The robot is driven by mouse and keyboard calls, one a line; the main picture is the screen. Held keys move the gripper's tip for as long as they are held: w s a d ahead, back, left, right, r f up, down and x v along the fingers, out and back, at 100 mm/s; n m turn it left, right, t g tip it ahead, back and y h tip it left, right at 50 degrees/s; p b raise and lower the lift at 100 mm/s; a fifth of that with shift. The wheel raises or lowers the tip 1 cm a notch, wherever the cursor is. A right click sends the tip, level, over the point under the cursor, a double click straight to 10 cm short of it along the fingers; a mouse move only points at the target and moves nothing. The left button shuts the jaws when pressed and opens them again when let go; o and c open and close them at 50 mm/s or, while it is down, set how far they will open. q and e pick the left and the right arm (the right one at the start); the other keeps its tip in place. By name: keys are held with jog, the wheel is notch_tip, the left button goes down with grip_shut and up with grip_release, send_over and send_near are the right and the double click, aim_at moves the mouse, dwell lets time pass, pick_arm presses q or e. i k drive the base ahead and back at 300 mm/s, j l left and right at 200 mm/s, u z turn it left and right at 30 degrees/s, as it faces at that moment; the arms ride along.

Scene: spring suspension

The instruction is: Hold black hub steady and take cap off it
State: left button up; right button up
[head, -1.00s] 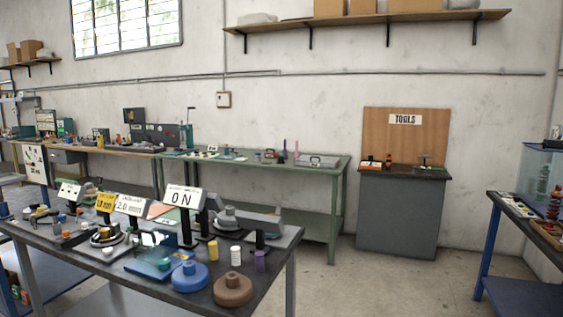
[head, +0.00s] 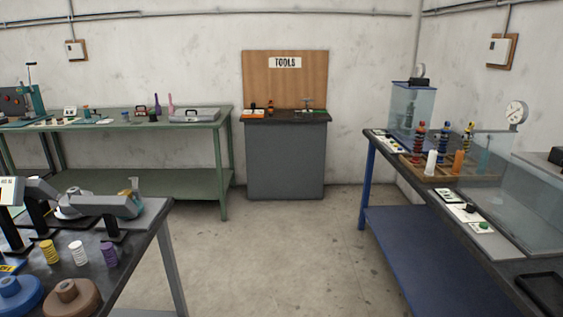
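I cannot pick out a black hub or its cap for certain in the head view. Small spring-and-damper units, one red and black (head: 419,142) and one with yellow (head: 468,138), stand upright in a wooden rack (head: 448,172) on the right-hand bench (head: 385,150). A white cylinder (head: 430,163) and an orange cylinder (head: 458,163) stand at the rack's front. Neither of my grippers is in view.
A clear tank (head: 411,108), a round gauge (head: 515,113) and a black tray (head: 547,292) are on the right-hand bench. A dark table with blue (head: 18,296) and brown (head: 72,299) stepped discs is near left. Open floor (head: 275,250) lies between.

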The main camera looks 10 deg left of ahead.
aim_at(152, 117)
jog(key=i, duration=0.55)
jog(key=i+l+u, duration=0.1)
jog(key=i, duration=0.45)
jog(key=i+l, duration=0.1)
jog(key=i, duration=0.4)
jog(key=i+l+u, duration=0.1)
jog(key=i+u, duration=0.15)
jog(key=i, duration=1.45)
jog(key=i+u, duration=0.7)
jog(key=i, duration=0.2)
jog(key=i+l+u, duration=0.2)
jog(key=i+u, duration=0.2)
jog(key=i+j+u, duration=0.15)
jog(key=i, duration=0.25)
jog(key=i+j+u, duration=0.2)
jog(key=i, duration=0.25)
jog(key=i+j+u, duration=0.15)
jog(key=i, duration=0.25)
jog(key=i+j+z, duration=0.6)
jog(key=j+z, duration=0.3)
